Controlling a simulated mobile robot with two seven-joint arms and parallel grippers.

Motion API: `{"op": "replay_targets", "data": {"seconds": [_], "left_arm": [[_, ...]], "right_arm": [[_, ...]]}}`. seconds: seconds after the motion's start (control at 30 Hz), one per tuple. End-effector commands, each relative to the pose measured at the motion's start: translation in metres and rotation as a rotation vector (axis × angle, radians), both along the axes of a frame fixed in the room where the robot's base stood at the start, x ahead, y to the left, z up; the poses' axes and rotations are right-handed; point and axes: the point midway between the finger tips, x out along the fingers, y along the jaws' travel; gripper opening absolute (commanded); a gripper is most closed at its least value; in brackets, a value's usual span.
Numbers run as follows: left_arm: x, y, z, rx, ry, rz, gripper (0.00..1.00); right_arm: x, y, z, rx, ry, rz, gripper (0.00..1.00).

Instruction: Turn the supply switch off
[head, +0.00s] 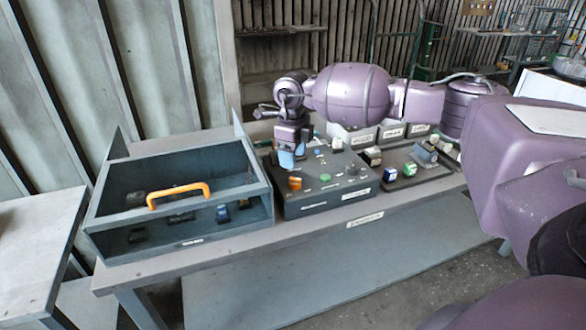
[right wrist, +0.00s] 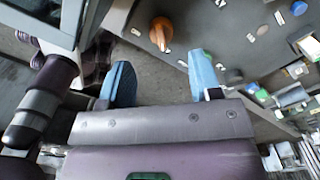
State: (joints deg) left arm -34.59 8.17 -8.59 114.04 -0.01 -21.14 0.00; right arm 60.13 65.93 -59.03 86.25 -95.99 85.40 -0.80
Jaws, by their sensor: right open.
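An orange switch knob (head: 295,183) sits on the front left of a dark control box on the bench; I take it as the supply switch, though its label is too small to read. It also shows in the right wrist view (right wrist: 160,32), with its narrow grip pointing down in the picture. My right gripper (head: 288,158) has blue fingertips and hangs over the box's left part, close behind the knob. In the right wrist view my right gripper (right wrist: 162,76) is open and empty, with the knob beyond the gap, not touched. My left gripper is not in view.
A grey open bin (head: 185,235) with an orange handle (head: 178,195) stands left of the control box (head: 328,203). A dark tray (head: 405,180) with small parts lies to the right. A blue button (right wrist: 299,8) and other small fittings share the panel.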

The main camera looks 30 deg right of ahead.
Motion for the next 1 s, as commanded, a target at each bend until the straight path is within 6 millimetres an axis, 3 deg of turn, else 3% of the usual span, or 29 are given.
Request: {"op": "replay_targets", "data": {"seconds": [0.1,0.3,1.0], "left_arm": [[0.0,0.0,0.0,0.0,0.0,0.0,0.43],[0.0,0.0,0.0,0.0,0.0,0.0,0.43],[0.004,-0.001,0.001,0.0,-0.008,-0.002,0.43]], "right_arm": [[0.0,-0.001,0.017,-0.001,-0.002,-0.001,0.58],[0.0,0.0,0.03,0.001,-0.001,0.0,0.58],[0.0,0.0,0.031,0.0,0.0,-0.001,0.58]]}}
